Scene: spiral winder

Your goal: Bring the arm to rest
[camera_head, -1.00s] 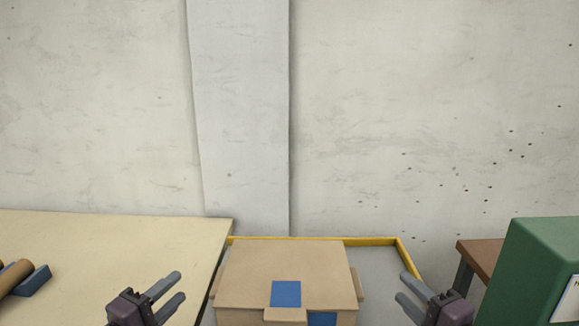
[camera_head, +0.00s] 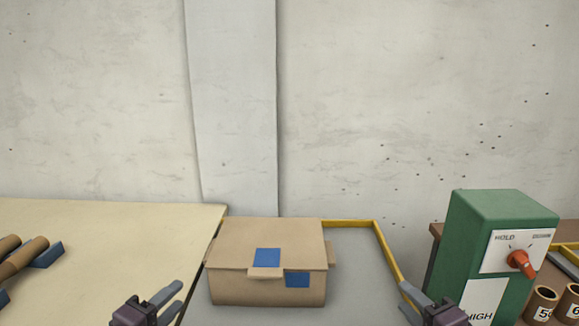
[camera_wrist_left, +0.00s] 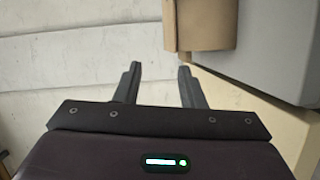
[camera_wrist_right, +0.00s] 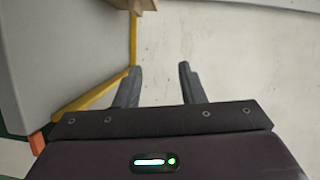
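My left gripper (camera_head: 165,298) is at the lower left of the head view, in front of the beige table's right end. Its fingers are apart and nothing is between them; the left wrist view also shows this gripper (camera_wrist_left: 158,88) open and empty. My right gripper (camera_head: 418,300) is at the lower right of the head view, left of the green machine. The right wrist view shows its fingers (camera_wrist_right: 160,88) apart with nothing between them. Both grippers are clear of the cardboard box (camera_head: 268,286).
The closed box with blue patches stands on a grey surface (camera_head: 352,262) with a yellow rim. A green machine (camera_head: 490,208) with a red knob (camera_head: 522,264) stands right, beside numbered cups (camera_head: 541,304). Brown rolls (camera_head: 24,258) lie on the beige table (camera_head: 110,235).

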